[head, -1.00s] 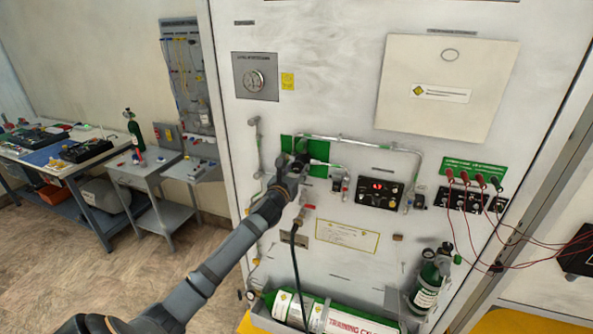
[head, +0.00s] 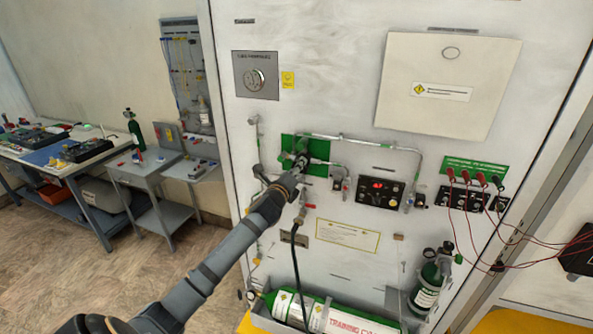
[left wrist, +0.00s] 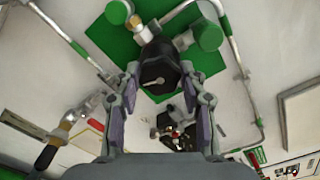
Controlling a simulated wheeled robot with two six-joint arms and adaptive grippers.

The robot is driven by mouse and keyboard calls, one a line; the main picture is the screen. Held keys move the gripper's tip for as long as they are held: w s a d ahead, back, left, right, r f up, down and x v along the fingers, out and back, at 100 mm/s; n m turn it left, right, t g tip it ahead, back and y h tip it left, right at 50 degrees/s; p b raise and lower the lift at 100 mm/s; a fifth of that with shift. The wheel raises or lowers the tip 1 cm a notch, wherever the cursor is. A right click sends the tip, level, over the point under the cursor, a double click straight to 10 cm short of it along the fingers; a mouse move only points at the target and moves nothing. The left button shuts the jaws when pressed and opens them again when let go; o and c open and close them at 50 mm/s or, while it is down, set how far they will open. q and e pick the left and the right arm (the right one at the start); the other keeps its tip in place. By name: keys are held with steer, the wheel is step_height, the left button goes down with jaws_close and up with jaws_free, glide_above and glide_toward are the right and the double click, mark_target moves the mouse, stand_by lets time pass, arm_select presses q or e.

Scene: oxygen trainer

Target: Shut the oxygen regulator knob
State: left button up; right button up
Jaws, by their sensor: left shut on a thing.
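The oxygen regulator knob (left wrist: 160,67) is a black, faceted knob with a pale line on its face, in front of a green plate (left wrist: 205,62). In the left wrist view my left gripper (left wrist: 160,82) has one finger on each side of the knob and is shut on it. In the head view my left gripper (head: 298,168) reaches the green plate (head: 319,171) on the white panel and hides most of the knob. My right gripper is in neither view.
Metal pipes (head: 375,145) run beside the plate. A black hose (head: 295,270) hangs below my gripper. A box with a red display (head: 380,193) is to the right. Green cylinders, one lying (head: 318,312) and one upright (head: 430,285), are below.

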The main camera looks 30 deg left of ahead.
arm_select(q)
steer(key=m+b, duration=0.8)
steer(key=m, duration=0.2)
steer(key=m+b, duration=0.8)
steer(key=m, duration=0.3)
steer(key=m+b, duration=0.8)
steer(key=m, duration=0.3)
steer(key=shift+d+f+b, duration=0.2)
steer(key=shift+f+b, duration=0.1)
steer(key=shift+b, duration=0.1)
stand_by(0.3)
steer(key=shift+r, duration=0.1)
stand_by(0.4)
steer(key=o, duration=1.2)
steer(key=shift+r, duration=0.1)
steer(key=shift+c, duration=0.2)
